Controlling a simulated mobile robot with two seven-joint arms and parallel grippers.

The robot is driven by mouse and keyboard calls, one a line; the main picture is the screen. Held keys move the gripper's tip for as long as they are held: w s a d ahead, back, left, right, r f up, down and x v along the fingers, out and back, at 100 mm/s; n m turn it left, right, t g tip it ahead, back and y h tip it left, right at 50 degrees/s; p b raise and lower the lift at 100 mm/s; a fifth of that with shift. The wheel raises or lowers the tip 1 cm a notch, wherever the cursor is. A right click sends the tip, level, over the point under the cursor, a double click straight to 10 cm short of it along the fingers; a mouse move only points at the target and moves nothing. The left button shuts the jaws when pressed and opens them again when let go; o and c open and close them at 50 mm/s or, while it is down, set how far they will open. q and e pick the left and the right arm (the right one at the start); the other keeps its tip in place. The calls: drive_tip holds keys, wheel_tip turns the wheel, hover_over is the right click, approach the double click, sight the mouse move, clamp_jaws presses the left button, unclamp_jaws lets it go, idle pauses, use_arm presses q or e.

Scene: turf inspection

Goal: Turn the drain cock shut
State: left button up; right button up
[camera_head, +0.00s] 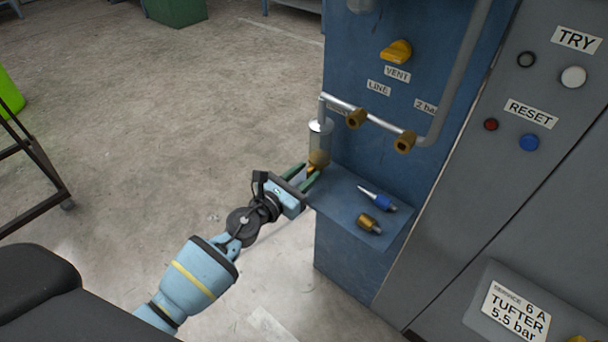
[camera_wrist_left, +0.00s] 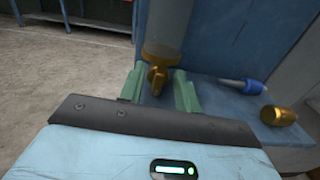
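The drain cock (camera_head: 318,158) is a brass fitting at the bottom of a grey cylindrical bowl (camera_head: 320,136) on the blue panel. In the left wrist view the cock (camera_wrist_left: 158,76) has a small brass tab hanging downward below a round collar. My left gripper (camera_head: 304,176) reaches in from the left with its green fingers pointing at the cock. In the left wrist view the fingers (camera_wrist_left: 159,92) are apart, one on each side of the tab, with a gap visible on both sides. My right gripper is not in view.
A blue ledge (camera_head: 340,190) lies below the cock, with a blue-handled tool (camera_head: 377,199) and a brass fitting (camera_head: 369,223) on it. A pipe with brass fittings (camera_head: 356,118) and a yellow VENT knob (camera_head: 396,51) are above. Open floor lies left.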

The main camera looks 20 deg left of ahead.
use_arm(q)
drive_tip(key=shift+c, duration=0.4)
clamp_jaws()
